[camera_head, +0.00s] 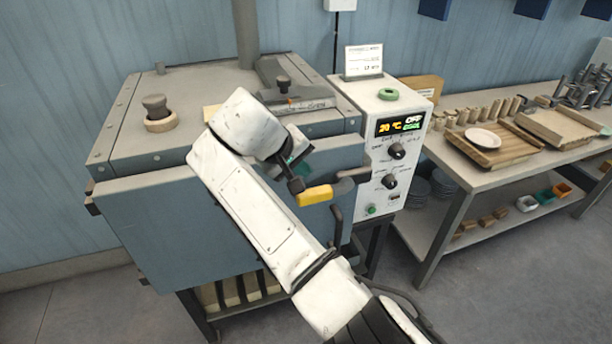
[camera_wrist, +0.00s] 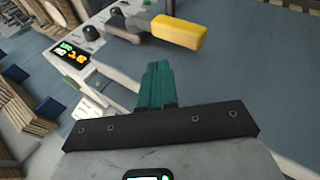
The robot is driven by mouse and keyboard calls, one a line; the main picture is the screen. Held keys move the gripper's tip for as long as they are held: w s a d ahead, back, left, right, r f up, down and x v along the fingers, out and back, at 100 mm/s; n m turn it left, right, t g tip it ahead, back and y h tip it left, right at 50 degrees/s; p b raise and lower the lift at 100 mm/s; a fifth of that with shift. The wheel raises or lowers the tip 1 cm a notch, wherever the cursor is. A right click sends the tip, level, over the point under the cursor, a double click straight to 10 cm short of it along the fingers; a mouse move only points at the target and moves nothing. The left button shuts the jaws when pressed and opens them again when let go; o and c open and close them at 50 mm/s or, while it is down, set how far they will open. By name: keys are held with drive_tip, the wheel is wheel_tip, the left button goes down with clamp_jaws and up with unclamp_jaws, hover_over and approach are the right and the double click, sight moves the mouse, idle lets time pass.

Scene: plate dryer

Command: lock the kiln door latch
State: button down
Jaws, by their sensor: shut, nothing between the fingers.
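The kiln (camera_head: 160,235) is a blue-grey box with its front door closed or nearly so; the exact seating is not clear. The latch has a yellow grip (camera_head: 315,195) on a dark metal bar reaching right toward the control box, and it lies roughly level. In the wrist view the yellow grip (camera_wrist: 178,31) is at the top, ahead of my fingers and a little right. My gripper (camera_wrist: 155,72) has teal fingers, shut together and empty, apart from the grip. In the head view my gripper (camera_head: 301,152) is mostly hidden behind my white arm, above the yellow grip.
The white control box (camera_head: 385,155) with a lit display and knobs stands at the kiln's right. A dark curved door handle (camera_head: 337,228) is below the latch. A workbench (camera_head: 455,178) with trays and pots is further right. Bare floor lies in front.

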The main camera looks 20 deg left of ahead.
drive_tip(key=v, duration=0.6)
drive_tip(key=shift+b, duration=0.45)
drive_tip(key=shift+a, duration=0.1)
drive_tip(key=s+d+f+m+g+y, duration=0.1)
drive_tip(key=s+d+f+m+g, duration=0.1)
drive_tip(key=s+d+f, duration=0.7)
drive_tip(key=s+d+f+m+g+y, duration=0.2)
drive_tip(key=d+f, duration=0.9)
drive_tip(key=f, duration=0.6)
drive_tip(key=s+d+f+m+g, duration=0.1)
drive_tip(key=s+d+f+m, duration=0.2)
drive_tip(key=s+d, duration=0.9)
drive_tip(key=s+d+f+m+g, duration=0.1)
drive_tip(key=s+d+f+m, duration=0.2)
drive_tip(key=s+d, duration=0.8)
drive_tip(key=s, duration=0.6)
drive_tip(key=shift+d, duration=0.4)
drive_tip(key=shift+f, duration=0.1)
